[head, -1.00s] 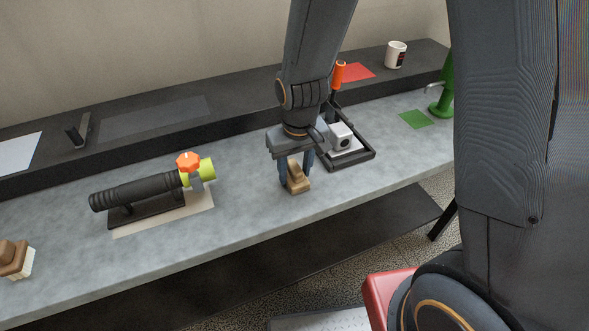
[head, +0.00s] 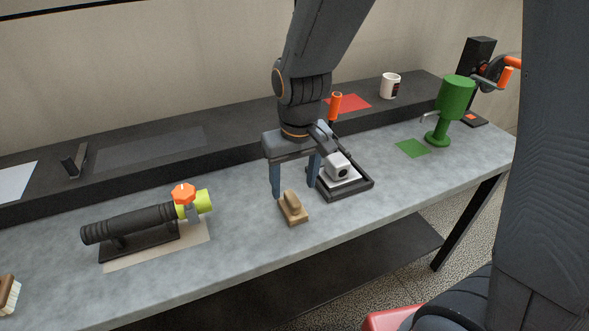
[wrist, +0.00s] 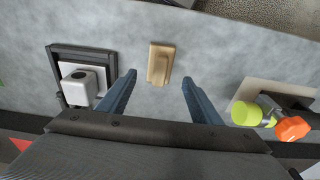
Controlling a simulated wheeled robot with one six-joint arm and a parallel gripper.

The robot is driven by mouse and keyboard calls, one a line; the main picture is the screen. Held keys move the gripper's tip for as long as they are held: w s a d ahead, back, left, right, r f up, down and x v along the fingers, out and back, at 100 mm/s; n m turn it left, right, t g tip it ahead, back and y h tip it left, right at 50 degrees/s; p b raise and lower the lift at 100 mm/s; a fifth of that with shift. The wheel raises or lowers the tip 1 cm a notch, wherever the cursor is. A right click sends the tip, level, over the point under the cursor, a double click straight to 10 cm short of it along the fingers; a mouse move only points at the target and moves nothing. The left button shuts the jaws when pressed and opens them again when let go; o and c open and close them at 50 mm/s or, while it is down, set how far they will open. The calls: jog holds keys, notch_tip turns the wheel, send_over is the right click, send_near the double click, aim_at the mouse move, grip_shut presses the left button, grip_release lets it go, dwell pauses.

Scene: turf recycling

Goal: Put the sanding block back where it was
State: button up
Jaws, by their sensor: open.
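The sanding block, a small tan wooden block with a raised grip (head: 293,208), lies flat on the grey worktop near its front edge. My gripper (head: 295,191) is open and empty, pointing down just behind and above the block. In the wrist view the block (wrist: 160,63) lies just beyond the two blue fingertips (wrist: 158,77), roughly centred between them, with clear space on both sides. No finger appears to touch it.
A black tray (head: 350,190) with a white device stands close right of my gripper. A black cylinder tool (head: 130,225) with an orange knob (head: 184,194) lies left on a beige sheet. A brush (head: 9,293) is far left. A green mat (head: 412,148) and green stand (head: 455,100) are right.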

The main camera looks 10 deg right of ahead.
aim_at(295, 201)
notch_tip(295, 201, up, 4)
jog(key=s+d+f+m, duration=0.3)
jog(key=s+d, duration=0.3)
jog(key=d, duration=0.6)
jog(key=shift+s+d+f+b, duration=0.25)
jog(key=shift+s+f+b, duration=0.05)
jog(key=shift+s+f, duration=0.1)
jog(key=shift+c, duration=0.3)
dwell(0.4)
